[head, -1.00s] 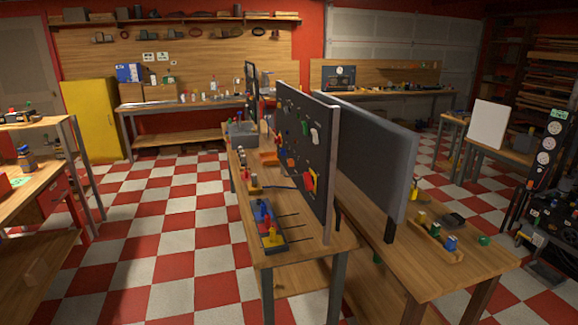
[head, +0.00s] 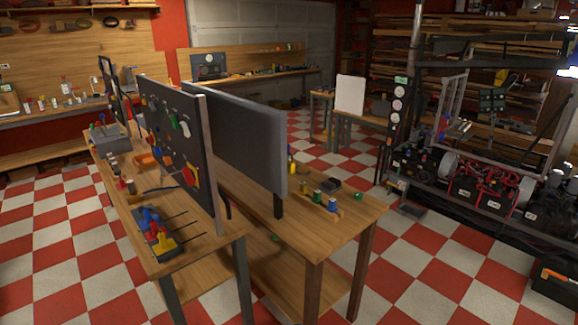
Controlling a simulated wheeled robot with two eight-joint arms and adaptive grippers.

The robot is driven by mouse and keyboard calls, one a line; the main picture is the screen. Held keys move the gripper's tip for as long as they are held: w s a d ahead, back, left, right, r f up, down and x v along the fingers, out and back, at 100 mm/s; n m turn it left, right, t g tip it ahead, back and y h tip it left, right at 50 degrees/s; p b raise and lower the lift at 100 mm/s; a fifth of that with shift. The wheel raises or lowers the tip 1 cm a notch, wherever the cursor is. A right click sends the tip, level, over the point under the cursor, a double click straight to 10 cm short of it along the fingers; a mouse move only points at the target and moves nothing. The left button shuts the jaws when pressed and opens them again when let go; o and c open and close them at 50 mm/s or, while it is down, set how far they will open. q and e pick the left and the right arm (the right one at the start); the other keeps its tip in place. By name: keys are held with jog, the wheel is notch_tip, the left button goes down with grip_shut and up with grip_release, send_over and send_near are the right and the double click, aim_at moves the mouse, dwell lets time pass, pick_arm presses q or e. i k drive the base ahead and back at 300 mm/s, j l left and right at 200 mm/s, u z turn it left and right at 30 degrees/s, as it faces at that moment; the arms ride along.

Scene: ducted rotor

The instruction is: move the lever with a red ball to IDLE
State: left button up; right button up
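No lever with a red ball can be made out for certain, and no IDLE marking can be read from here. A grey box (head: 108,134) at the far left end of the near workbench (head: 190,262) has small upright parts with red and blue tops. A dark base with blue, red and yellow handles (head: 157,237) and thin rods sits at the bench's near end. The machine (head: 480,185) at the right has red and black parts, too small to tell apart. Neither of my grippers shows in the head view.
A dark upright panel (head: 175,140) with coloured parts stands on the near bench. A grey panel (head: 235,130) stands on the second bench (head: 335,232). A white board (head: 350,95) is farther back. The checkered floor (head: 420,275) is open at front right.

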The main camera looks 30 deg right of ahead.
aim_at(98, 124)
jog(key=i+j, duration=0.9)
jog(key=j, duration=0.15)
jog(key=i+j, duration=0.9)
jog(key=j, duration=0.1)
